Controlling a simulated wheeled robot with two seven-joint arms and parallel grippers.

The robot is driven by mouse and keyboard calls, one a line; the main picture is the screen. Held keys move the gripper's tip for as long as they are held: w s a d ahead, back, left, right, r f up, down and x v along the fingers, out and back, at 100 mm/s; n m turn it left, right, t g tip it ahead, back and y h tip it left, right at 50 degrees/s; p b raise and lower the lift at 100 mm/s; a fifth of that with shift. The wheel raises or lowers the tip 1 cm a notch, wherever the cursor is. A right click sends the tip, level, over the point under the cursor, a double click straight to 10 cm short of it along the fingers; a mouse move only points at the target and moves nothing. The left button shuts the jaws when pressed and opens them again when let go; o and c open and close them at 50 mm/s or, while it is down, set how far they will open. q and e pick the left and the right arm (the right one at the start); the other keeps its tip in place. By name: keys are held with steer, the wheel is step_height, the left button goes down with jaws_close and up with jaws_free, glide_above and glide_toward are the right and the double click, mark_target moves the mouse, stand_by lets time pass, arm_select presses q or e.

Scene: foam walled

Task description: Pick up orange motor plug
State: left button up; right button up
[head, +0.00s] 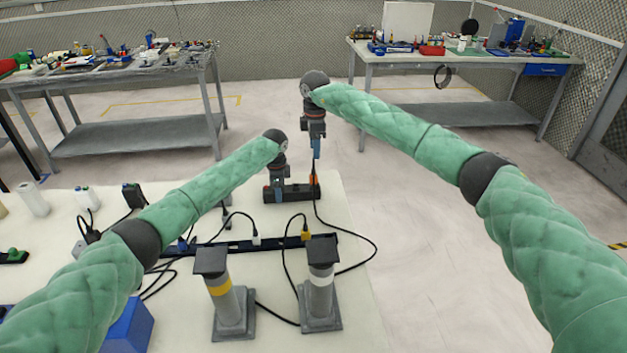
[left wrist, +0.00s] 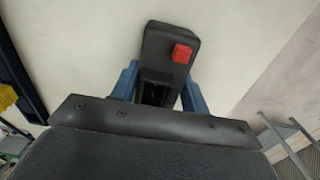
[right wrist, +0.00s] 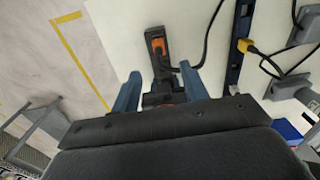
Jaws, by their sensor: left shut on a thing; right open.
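The orange motor plug (head: 313,181) sits at the right end of a black socket block (head: 299,190) on the pale table, with a black cable running from it. It also shows in the right wrist view (right wrist: 158,46), seated in the block. My left gripper (head: 277,192) is shut on the block's left part. In the left wrist view its blue fingers straddle the black block (left wrist: 170,45) beside a red switch (left wrist: 182,53). My right gripper (head: 317,150) is open and empty above the plug. In the right wrist view its fingers (right wrist: 160,85) point towards the block, apart from the plug.
A black rail (head: 270,244) with blue, white and yellow plugs lies in front of the block. Two grey posts (head: 230,300) (head: 319,292) stand nearer me. A loose cable loops at the right. The table's right edge is close by.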

mark_target(314, 174)
steer(key=shift+f, duration=0.25)
step_height(314, 174, down, 6)
steer(key=shift+r, duration=0.15)
steer(key=shift+w+a+f, duration=0.1)
steer(key=shift+f, duration=1.35)
steer(key=shift+w+a+f, duration=0.1)
steer(key=shift+f, duration=1.35)
jaws_close()
